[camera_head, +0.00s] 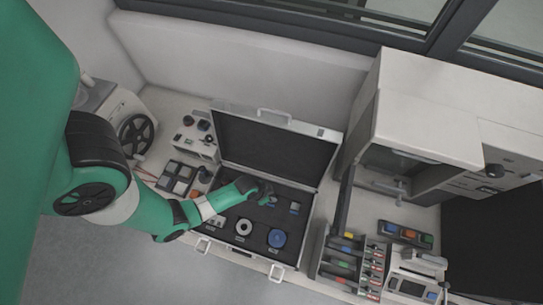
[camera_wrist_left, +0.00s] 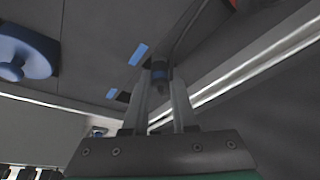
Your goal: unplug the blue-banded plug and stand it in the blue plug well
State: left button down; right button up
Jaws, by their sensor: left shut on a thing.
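My left gripper (camera_head: 268,196) is shut over the open case (camera_head: 225,235), low near the lid's hinge side. In the left wrist view its two fingers (camera_wrist_left: 160,88) hold a dark plug with a dull blue band (camera_wrist_left: 160,74) between their tips. I cannot tell whether the plug is still seated or lifted clear. Blue marks (camera_wrist_left: 138,54) lie on the dark case insert beside it. A dark block (camera_head: 405,235) with orange, blue and green patches stands at the right; I cannot tell whether it holds the blue plug well. My right gripper is not in view.
A blue disc (camera_head: 277,238) and a pale ring (camera_head: 243,227) sit in the case. The raised lid (camera_head: 268,150) stands behind my gripper. A rack with coloured labels (camera_head: 345,265) and a large pale machine (camera_head: 425,125) stand at the right.

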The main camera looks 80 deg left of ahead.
pick_arm(q)
jog(key=shift+f, duration=0.2)
jog(key=shift+c, duration=0.4)
grip_release()
notch_tip(320, 180, up, 8)
jog(key=p, duration=0.7)
jog(key=shift+f, duration=0.2)
